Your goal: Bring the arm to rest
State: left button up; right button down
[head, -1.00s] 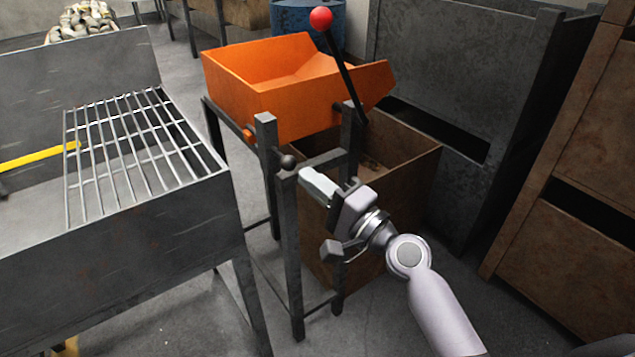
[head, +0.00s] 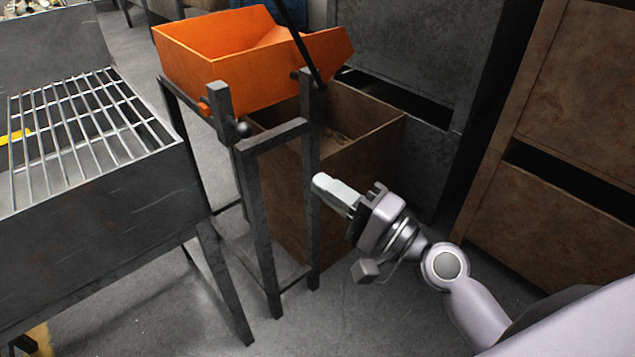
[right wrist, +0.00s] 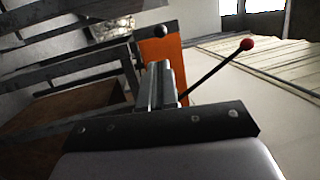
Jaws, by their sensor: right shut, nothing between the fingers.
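My right gripper (head: 322,183) is shut and empty. In the head view it is in front of the brown bin, at the right of the dark stand's post, and it points up and left. I cannot tell whether it touches the post. In the right wrist view its closed fingers (right wrist: 156,85) point away from the camera, with the orange tray (right wrist: 163,62) and the red-knobbed lever (right wrist: 215,70) beyond. My left gripper is not in view.
The orange tray (head: 225,60) sits on a dark stand (head: 262,220). A brown bin (head: 370,145) is behind it. A grey table with a wire grate (head: 90,120) is at left. Dark and rusty cabinets (head: 560,200) stand at right. Floor shows in the lower middle.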

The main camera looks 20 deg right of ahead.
jog(key=shift+f, duration=0.1)
dwell(0.4)
jog(key=s+d+f+n+g+h, duration=0.15)
jog(key=s+f+n, duration=0.3)
jog(key=f, duration=0.45)
jog(key=s+f+n+g+h, duration=0.3)
jog(key=s+f+n, duration=0.15)
jog(key=f, duration=0.35)
jog(key=s+f+n+g+h, duration=0.3)
jog(key=s+f+n, duration=0.15)
jog(key=f, duration=0.45)
pick_arm(q)
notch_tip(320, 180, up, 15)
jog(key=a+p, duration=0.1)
jog(key=p, duration=1.6)
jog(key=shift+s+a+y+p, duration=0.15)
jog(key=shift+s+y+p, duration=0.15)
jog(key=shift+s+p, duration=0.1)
pick_arm(e)
notch_tip(320, 180, up, 15)
jog(key=s+d, duration=0.1)
jog(key=shift+s+d+n+h, duration=0.15)
jog(key=shift+d+n+h, duration=0.2)
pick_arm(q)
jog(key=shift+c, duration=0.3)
pick_arm(e)
jog(key=shift+t, duration=0.25)
